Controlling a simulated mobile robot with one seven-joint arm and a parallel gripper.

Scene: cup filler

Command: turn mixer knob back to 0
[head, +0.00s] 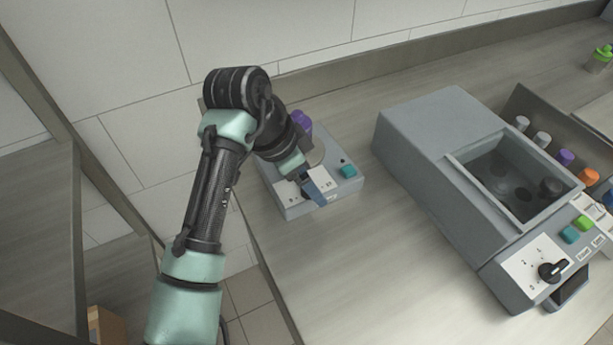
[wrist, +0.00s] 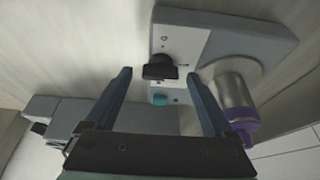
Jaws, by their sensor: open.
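The mixer is a small grey unit (head: 290,210) with a white panel, left of the larger machine in the head view. Its black knob (wrist: 160,67) shows on the white panel (wrist: 176,42) in the wrist view. The knob's pointer direction and the panel marks are too small to read. In the head view my gripper (head: 316,192) hangs over the panel and hides the knob. My gripper (wrist: 160,74) is open, with its blue fingers on either side of the knob in the wrist view. I cannot tell whether they touch it.
A purple-topped metal cup (wrist: 232,92) stands on the mixer beside the knob, near one finger. A teal button (head: 348,170) is on the mixer. A larger grey machine (head: 440,130) with its own black knob (head: 551,271) stands to the right. Bare counter lies between them.

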